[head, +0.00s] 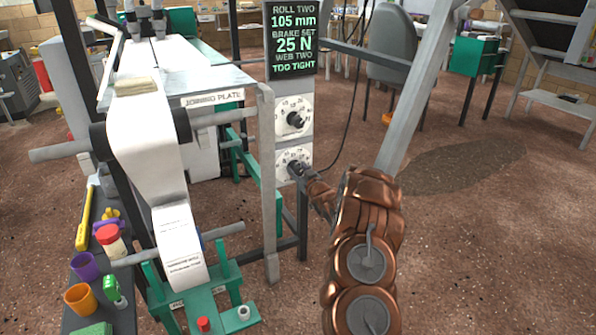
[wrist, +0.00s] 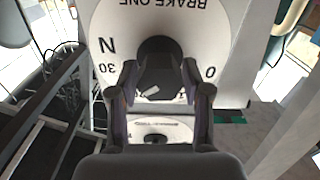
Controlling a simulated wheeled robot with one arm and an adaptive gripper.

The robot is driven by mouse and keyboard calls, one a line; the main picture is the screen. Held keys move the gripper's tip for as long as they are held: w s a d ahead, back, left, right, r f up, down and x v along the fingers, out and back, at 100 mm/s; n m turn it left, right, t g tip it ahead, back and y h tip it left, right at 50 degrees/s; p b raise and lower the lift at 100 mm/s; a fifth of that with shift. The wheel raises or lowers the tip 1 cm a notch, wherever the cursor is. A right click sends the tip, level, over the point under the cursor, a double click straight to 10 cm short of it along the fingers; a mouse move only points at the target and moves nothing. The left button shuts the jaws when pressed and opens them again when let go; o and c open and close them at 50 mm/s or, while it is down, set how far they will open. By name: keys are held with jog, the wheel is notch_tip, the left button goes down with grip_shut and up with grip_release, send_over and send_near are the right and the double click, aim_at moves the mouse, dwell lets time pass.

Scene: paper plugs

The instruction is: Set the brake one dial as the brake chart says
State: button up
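The brake one dial (wrist: 215,30) is a white round face with a dark knob (wrist: 157,48); the wrist view shows it upside down. A 30 and an N are readable at left, a 0 at right. In the head view it is the lower dial (head: 283,157) on the post. My gripper (wrist: 159,70) has its fingers on either side of the knob; whether they press on it is unclear. My gripper in the head view (head: 299,171) covers part of this dial. No sheet is readable as the brake chart.
A second white dial (head: 303,104) sits just above; its face also shows in the wrist view (wrist: 172,126). The black display (head: 291,40) reads roll two, 105 mm, brake set 25 N, web two too tight. A paper web (head: 142,140) hangs at left; open floor lies right.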

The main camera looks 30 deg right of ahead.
jog(key=c, duration=0.8)
jog(key=shift+n, duration=0.3)
jog(key=n, duration=0.3)
jog(key=shift+f+n, duration=0.1)
jog(key=shift+n, duration=0.3)
jog(key=n+b, duration=0.1)
jog(key=n, duration=0.2)
jog(key=shift+a+f+n, duration=0.1)
jog(key=shift+f+n, duration=0.05)
jog(key=shift+n, duration=0.15)
jog(key=n+b, duration=0.3)
jog(key=shift+f+n, duration=0.2)
jog(key=shift+n, duration=0.1)
jog(key=n+b, duration=0.3)
jog(key=shift+a, duration=0.1)
jog(key=shift+n+b, duration=0.35)
jog(key=shift+n, duration=0.15)
jog(key=shift+r, duration=0.15)
